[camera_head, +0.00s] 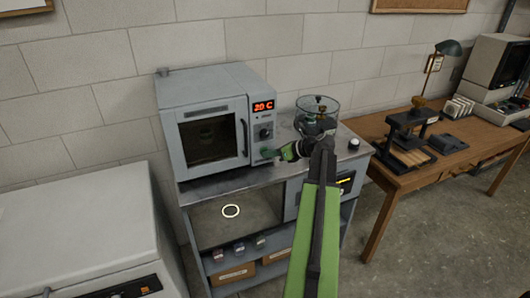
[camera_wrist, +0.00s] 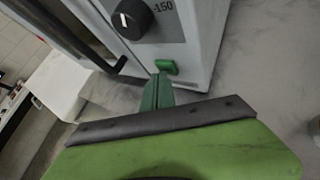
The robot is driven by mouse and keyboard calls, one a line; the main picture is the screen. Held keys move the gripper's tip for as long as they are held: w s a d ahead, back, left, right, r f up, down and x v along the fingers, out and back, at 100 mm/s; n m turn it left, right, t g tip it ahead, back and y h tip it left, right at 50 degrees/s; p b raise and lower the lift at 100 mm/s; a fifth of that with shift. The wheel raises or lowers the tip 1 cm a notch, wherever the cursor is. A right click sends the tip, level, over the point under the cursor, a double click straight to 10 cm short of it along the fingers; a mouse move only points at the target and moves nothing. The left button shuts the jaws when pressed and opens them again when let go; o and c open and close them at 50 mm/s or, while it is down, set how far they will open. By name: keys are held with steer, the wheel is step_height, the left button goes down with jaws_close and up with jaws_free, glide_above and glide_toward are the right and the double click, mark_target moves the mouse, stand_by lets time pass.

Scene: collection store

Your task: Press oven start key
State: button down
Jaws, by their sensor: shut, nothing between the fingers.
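The grey oven (camera_head: 212,126) stands on the metal-topped cabinet in the head view, its door shut and its red display (camera_head: 263,106) reading 20 C. Its front panel and dark knob (camera_wrist: 131,18) show close up in the wrist view. The green start key (camera_wrist: 166,67) sits low on that panel, below the knob. My gripper (camera_wrist: 159,80) is shut and empty, its tips just in front of the key and overlapping its lower left in the picture. I cannot tell whether they touch. In the head view my gripper (camera_head: 285,153) is at the oven's lower right corner.
A glass vessel (camera_head: 318,112) stands on the cabinet top (camera_head: 225,187) right of the oven, close behind my arm. The oven's door handle (camera_wrist: 68,38) sticks out left of the panel. A wooden desk (camera_head: 400,180) with instruments is at the right.

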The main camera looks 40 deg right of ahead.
steer(key=shift+w, duration=0.2)
steer(key=shift+s, duration=0.1)
stand_by(0.4)
steer(key=shift+s+a, duration=0.3)
steer(key=shift+s, duration=0.45)
steer(key=shift+s, duration=0.1)
steer(key=s, duration=0.1)
steer(key=s+a, duration=0.1)
steer(key=s, duration=0.2)
steer(key=shift+s+a, duration=0.2)
steer(key=shift+a, duration=0.2)
stand_by(0.3)
